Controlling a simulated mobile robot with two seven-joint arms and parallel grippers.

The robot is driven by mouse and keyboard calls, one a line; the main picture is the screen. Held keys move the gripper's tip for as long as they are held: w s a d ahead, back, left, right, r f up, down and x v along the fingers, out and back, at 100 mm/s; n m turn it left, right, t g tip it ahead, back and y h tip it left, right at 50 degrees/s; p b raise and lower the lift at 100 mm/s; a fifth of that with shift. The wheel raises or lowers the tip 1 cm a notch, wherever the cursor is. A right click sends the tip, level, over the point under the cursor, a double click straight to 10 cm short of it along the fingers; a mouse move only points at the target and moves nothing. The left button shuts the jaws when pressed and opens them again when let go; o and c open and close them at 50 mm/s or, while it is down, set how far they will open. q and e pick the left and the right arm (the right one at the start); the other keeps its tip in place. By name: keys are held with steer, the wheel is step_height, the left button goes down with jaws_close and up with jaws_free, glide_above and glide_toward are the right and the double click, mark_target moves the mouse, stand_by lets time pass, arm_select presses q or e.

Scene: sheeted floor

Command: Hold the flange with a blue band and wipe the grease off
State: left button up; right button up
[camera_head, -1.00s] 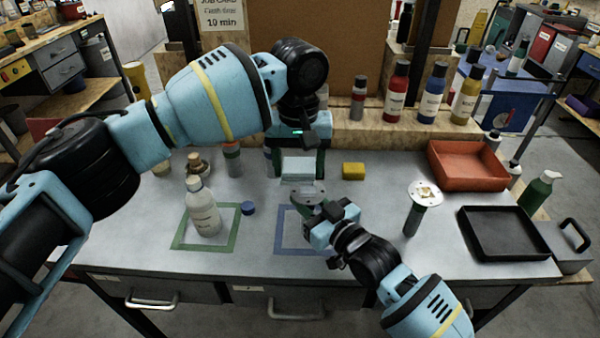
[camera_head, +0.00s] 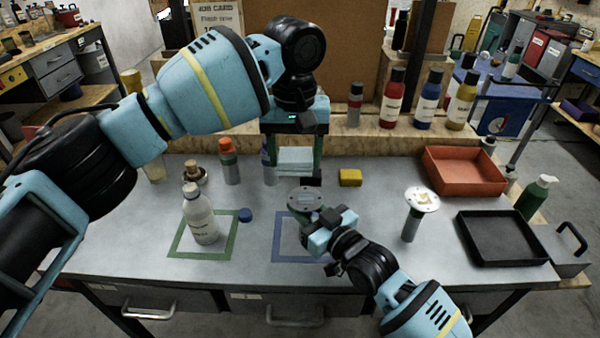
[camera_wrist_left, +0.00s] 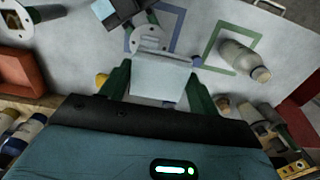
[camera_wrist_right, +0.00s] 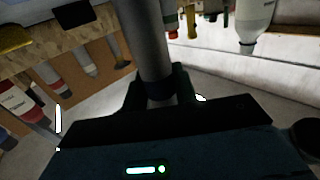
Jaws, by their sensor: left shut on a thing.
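My right gripper (camera_head: 326,222) is shut on the stem of a flange (camera_head: 306,199), just above the blue square. A dark bluish band (camera_wrist_right: 160,90) shows on the grey stem between its fingers. The flange's round grey plate faces up; its holes also show in the left wrist view (camera_wrist_left: 150,38). I cannot make out grease on it. My left gripper (camera_head: 292,148) is shut on a pale folded cloth (camera_head: 295,160), held behind the plate and apart from it in the head view. A second flange (camera_head: 422,200) stands at right with a yellowish smear on top.
A white bottle (camera_head: 201,222) stands in the green square, with a blue cap (camera_head: 245,215) beside it. A yellow sponge (camera_head: 350,178) lies behind. A red tray (camera_head: 465,184) and black tray (camera_head: 505,255) are at right. Several bottles line the back shelf.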

steer(key=o, duration=0.5)
steer(key=v, duration=1.2)
